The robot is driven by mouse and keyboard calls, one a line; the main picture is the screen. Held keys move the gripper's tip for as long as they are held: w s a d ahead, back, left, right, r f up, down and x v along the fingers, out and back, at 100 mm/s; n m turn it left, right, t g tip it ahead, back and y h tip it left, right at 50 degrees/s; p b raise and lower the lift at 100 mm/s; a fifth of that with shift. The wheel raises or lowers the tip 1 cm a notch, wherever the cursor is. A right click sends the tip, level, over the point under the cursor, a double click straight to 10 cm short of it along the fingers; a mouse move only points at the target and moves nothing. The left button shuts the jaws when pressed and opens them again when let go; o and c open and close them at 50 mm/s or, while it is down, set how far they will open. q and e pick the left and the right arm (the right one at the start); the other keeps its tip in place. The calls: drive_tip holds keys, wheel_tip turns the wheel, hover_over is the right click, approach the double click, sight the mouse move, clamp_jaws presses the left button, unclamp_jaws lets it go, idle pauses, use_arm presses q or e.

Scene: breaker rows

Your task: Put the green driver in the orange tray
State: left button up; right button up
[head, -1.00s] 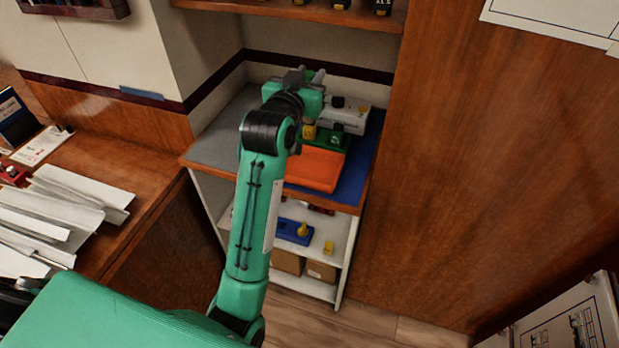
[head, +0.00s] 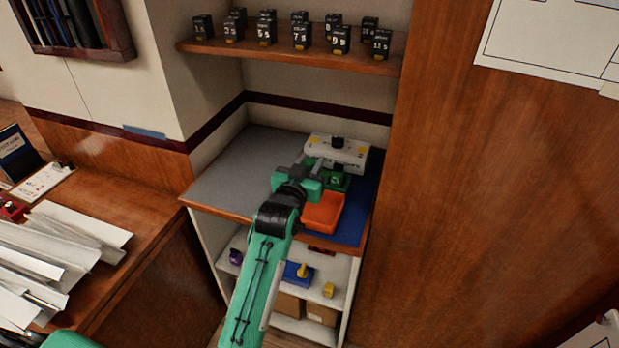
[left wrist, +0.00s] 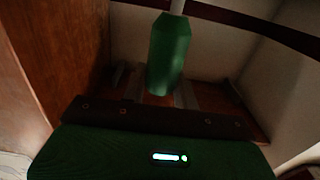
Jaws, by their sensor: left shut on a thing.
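The green driver (left wrist: 168,55) shows in the left wrist view, with its thick handle between my fingers and its pale shaft pointing up in the picture. My left gripper (head: 314,168) is shut on it, at the back of the orange tray (head: 323,212) in the head view. In the left wrist view the fingertips (left wrist: 155,88) are partly hidden behind the handle. In the head view I cannot clearly pick the driver out from the green gripper and the green block behind. The orange tray stands on the blue mat. My right gripper is not in view.
A green block (head: 339,182) and a white box (head: 338,152) with a black knob stand behind the tray on the blue mat (head: 364,195). The grey mat (head: 235,165) to the left is clear. A shelf (head: 290,53) with several black blocks hangs above.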

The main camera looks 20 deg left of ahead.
use_arm(q)
wheel_tip(320, 180, down, 4)
drive_tip(key=shift+f, duration=0.35)
drive_tip(key=shift+f, duration=0.15)
drive_tip(key=o, duration=1)
